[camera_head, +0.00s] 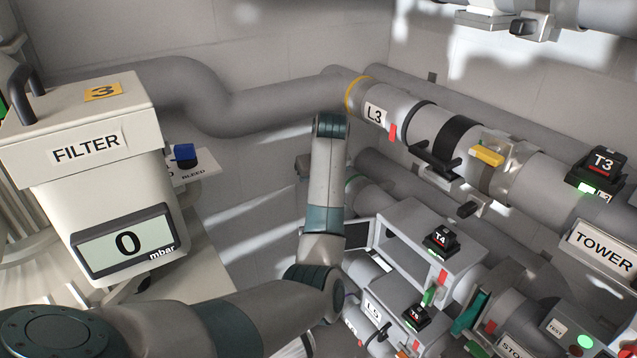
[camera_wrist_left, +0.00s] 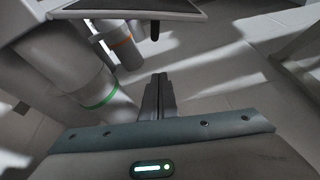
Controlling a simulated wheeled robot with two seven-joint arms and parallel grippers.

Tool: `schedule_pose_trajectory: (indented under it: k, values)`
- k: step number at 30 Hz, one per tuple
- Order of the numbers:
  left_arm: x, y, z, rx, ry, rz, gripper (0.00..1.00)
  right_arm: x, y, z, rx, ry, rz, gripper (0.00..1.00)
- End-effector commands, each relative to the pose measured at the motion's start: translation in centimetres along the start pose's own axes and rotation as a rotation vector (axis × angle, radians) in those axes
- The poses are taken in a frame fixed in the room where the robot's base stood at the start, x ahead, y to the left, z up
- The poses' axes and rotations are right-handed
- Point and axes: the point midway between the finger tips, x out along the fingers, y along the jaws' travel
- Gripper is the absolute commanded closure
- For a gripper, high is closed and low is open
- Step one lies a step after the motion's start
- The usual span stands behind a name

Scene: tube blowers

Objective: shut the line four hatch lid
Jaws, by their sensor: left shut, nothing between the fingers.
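A pale-framed panel with a dark face (camera_head: 361,233) stands at the left side of the grey T4 housing (camera_head: 410,225) in the head view; it may be the line four hatch lid. No line four label is readable. In the left wrist view a similar dark panel with a pale rim (camera_wrist_left: 130,7) is at the top, with a short dark peg below it. My left gripper (camera_wrist_left: 158,80) is shut and empty, below and apart from that panel. In the head view my left arm hides part of the pipes, and its fingers cannot be made out. My right gripper is not in view.
A pipe with a green band (camera_wrist_left: 85,80) runs left of my fingers in the wrist view. The L3 pipe (camera_head: 390,108) with its clamps crosses above. The filter box (camera_head: 88,140) stands at left. Bare floor lies right of my fingers in the wrist view.

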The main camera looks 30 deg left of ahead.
Motion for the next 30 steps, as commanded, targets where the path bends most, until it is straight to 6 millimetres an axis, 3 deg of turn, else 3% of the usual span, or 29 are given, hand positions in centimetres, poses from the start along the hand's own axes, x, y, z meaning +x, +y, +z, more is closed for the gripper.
schedule_pose_trajectory:
  k: [9,18,30]
  values:
    - [4.8,-0.1,0.0,0.001,-0.004,-0.002,1.0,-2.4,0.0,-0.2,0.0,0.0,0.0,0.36]
    - [3.7,0.0,2.8,0.001,-0.001,-0.001,1.0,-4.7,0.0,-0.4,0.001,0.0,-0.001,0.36]
    - [3.6,0.0,3.8,-0.001,0.0,0.0,1.0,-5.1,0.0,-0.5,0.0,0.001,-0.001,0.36]
